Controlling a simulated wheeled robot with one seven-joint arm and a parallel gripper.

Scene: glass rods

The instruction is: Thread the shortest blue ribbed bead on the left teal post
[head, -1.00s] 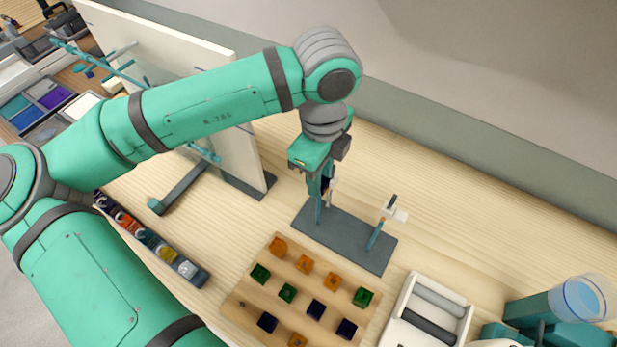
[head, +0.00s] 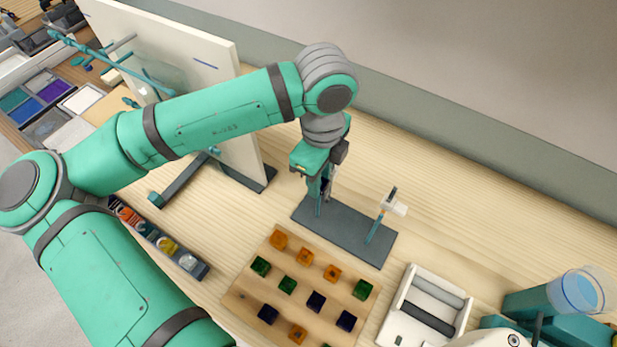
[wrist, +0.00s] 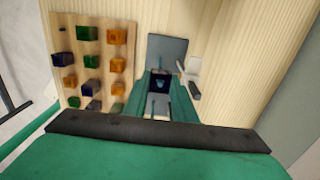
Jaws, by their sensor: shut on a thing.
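My gripper (head: 323,190) is shut on a dark blue bead (wrist: 158,84), low over the left end of a dark grey stand plate (head: 345,231). The left teal post (head: 318,207) rises there, right at the fingers. In the wrist view a teal spot shows inside the bead's dark opening, in line with the post; I cannot tell how far the bead is around it. The fingers hide most of the bead in the head view. The right teal post (head: 374,229) stands apart, beside a white block (head: 395,207) with a dark upright piece.
A wooden board (head: 240,301) in front holds several orange, green and dark blue beads. A white tray (head: 466,318) with grey rods is at right. A large white panel (head: 237,160) stands left of my gripper.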

